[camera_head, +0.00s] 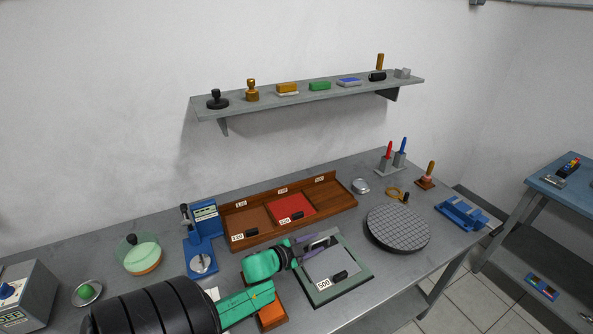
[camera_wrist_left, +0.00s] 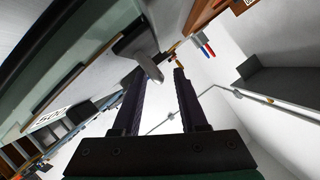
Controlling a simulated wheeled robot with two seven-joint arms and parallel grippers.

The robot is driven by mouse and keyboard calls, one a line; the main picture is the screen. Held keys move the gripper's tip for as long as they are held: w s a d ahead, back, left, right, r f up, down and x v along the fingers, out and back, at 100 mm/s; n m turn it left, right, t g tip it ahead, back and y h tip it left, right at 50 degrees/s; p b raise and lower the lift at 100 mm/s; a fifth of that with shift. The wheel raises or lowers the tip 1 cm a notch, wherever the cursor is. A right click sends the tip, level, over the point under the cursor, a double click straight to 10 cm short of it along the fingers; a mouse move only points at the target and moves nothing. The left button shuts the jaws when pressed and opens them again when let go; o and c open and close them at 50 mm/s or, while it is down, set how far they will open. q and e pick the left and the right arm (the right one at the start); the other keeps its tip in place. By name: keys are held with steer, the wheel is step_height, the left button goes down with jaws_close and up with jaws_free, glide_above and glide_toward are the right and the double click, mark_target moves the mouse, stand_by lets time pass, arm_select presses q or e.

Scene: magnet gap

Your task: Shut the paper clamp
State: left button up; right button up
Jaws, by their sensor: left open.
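A green-framed board (camera_head: 355,277) with a grey face lies on the front middle of the bench in the head view. It appears to be the paper clamp's base; its green edge also shows at the left of the wrist view (camera_wrist_left: 88,38). A grey, tongue-shaped metal piece (camera_wrist_left: 142,52), possibly the clamp's lever, shows by the left fingertip in the wrist view. I cannot tell whether they touch. My left gripper (camera_head: 320,241) is open at the board's back-left edge, its dark fingers apart in the wrist view (camera_wrist_left: 160,73). The fingers partly hide the clamp. My right gripper is not in view.
A round gridded plate (camera_head: 398,228) is to the right, a blue stand (camera_head: 203,232) to the left. A shelf (camera_head: 310,97) hangs above.

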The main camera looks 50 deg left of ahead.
arm_select(q)
steer(key=v, duration=1.3)
steer(key=shift+b, duration=0.35)
steer(key=shift+s+a, duration=0.1)
